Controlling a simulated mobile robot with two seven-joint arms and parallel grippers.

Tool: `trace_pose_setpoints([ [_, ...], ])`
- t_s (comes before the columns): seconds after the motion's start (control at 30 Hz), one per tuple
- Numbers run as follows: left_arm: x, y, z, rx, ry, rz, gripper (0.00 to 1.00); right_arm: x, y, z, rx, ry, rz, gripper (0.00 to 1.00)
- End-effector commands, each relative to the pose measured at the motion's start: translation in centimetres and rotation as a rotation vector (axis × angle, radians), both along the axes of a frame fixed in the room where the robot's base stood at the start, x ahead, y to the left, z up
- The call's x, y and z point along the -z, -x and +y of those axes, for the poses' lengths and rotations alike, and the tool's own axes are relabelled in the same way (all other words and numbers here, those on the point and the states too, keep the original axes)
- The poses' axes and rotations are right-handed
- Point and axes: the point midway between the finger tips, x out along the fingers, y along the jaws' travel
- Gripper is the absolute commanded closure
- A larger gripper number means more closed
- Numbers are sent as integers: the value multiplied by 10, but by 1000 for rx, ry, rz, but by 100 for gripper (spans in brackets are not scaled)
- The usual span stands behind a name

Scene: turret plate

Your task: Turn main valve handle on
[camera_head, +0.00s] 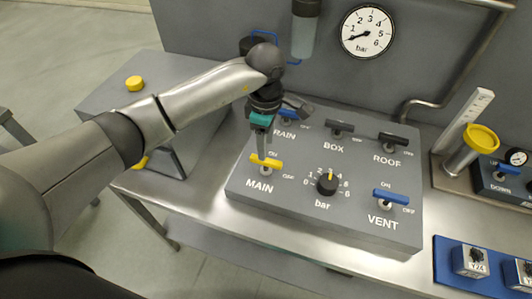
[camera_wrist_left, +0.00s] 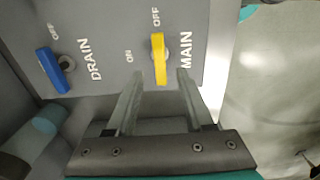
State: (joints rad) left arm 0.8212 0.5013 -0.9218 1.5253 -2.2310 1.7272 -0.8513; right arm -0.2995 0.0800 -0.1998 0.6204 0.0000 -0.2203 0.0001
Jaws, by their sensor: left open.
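The yellow MAIN valve handle (camera_head: 266,161) is at the front left of the grey panel (camera_head: 345,215). It lies roughly left to right, in line with its OFF mark; its ON mark is behind it. My left gripper (camera_head: 261,148) points down at the handle from above. In the left wrist view the open fingers (camera_wrist_left: 160,76) stand on either side of the near end of the yellow handle (camera_wrist_left: 158,57), with gaps on both sides. I cannot tell the exact height of the fingertips. My right gripper is not in view.
The blue DRAIN handle (camera_wrist_left: 52,70) is beside MAIN. Black BOX (camera_head: 339,127) and ROOF (camera_head: 393,139) handles, a bar knob (camera_head: 327,183) and the blue VENT handle (camera_head: 391,197) share the panel.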

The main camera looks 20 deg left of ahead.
Motion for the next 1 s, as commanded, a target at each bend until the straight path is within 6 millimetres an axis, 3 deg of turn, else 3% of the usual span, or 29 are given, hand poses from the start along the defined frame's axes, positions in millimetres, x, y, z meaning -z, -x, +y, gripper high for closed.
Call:
trace_pose_setpoints([
  [0.1, 23, 1, -1, -1, 2, 4, 48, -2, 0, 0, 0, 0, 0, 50],
  [0.3, 46, 0, -1, 0, 2, 1, 48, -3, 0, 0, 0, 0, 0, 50],
  [0.7, 52, 0, -1, 0, 2, -1, 49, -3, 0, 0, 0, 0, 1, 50],
  [1.0, 52, 0, -1, 0, 2, -1, 82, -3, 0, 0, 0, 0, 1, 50],
])
